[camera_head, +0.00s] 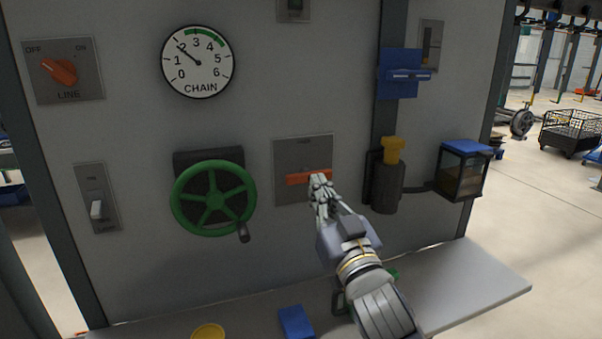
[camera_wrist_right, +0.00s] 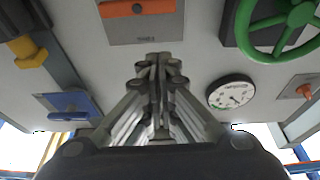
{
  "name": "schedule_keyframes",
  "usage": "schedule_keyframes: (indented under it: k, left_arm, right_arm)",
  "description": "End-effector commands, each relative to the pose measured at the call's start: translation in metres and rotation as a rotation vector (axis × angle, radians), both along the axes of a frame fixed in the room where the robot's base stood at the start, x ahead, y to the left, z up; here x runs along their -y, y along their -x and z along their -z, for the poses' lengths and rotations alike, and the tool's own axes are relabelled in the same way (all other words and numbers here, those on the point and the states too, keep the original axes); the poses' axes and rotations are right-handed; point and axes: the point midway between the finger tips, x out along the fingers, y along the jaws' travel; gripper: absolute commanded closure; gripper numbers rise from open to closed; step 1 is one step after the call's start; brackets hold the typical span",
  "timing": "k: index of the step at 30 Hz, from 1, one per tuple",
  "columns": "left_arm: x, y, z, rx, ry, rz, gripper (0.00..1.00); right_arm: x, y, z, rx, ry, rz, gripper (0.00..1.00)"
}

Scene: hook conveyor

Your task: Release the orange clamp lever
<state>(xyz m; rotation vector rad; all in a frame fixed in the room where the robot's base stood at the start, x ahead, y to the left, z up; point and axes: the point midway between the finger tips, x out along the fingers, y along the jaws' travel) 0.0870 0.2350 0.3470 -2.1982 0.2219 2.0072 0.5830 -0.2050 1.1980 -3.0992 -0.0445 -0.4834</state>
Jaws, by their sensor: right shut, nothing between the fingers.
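The orange clamp lever (camera_head: 305,178) lies about horizontal across a grey plate (camera_head: 290,155) on the upright panel. It also shows at the top of the right wrist view (camera_wrist_right: 125,9), ahead of the fingertips. My right gripper (camera_head: 318,180) is shut and empty. In the head view its tips overlap the lever's right part; whether they touch it cannot be told. In the right wrist view the closed fingers (camera_wrist_right: 158,58) appear apart from the lever. My left gripper is in neither view.
A green handwheel (camera_head: 213,198) stands left of the lever plate. A dark cylinder with a yellow top (camera_head: 393,150) and a blue-lidded box (camera_head: 464,170) are at right. Below, a shelf (camera_head: 460,285) holds a blue block (camera_head: 296,322) and a yellow round item (camera_head: 208,332).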

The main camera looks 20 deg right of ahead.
Motion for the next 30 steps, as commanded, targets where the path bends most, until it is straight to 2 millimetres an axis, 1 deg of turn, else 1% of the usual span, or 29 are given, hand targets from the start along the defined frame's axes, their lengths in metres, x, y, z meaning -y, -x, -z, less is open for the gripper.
schedule_keyframes:
  k: [1, 3, 12, 16, 20, 30]
  left_arm:
    - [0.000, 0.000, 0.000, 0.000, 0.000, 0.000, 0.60]
    - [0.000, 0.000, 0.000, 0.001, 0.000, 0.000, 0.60]
    - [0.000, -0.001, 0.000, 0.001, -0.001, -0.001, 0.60]
    - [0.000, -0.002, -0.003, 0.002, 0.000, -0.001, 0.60]
    - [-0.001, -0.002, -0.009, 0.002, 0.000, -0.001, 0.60]
    - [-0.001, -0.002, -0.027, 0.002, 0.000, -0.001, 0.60]
  right_arm:
    - [-0.001, 0.000, -0.006, 0.016, 0.000, -0.003, 1.00]
    - [-0.001, 0.001, -0.010, 0.029, -0.001, -0.006, 1.00]
    - [-0.001, 0.000, -0.011, 0.028, -0.001, -0.006, 1.00]
    - [-0.001, -0.006, -0.013, 0.028, -0.001, -0.006, 1.00]
    - [-0.002, -0.023, -0.021, 0.027, 0.001, -0.005, 1.00]
    - [-0.004, -0.084, -0.043, 0.027, -0.001, -0.004, 1.00]
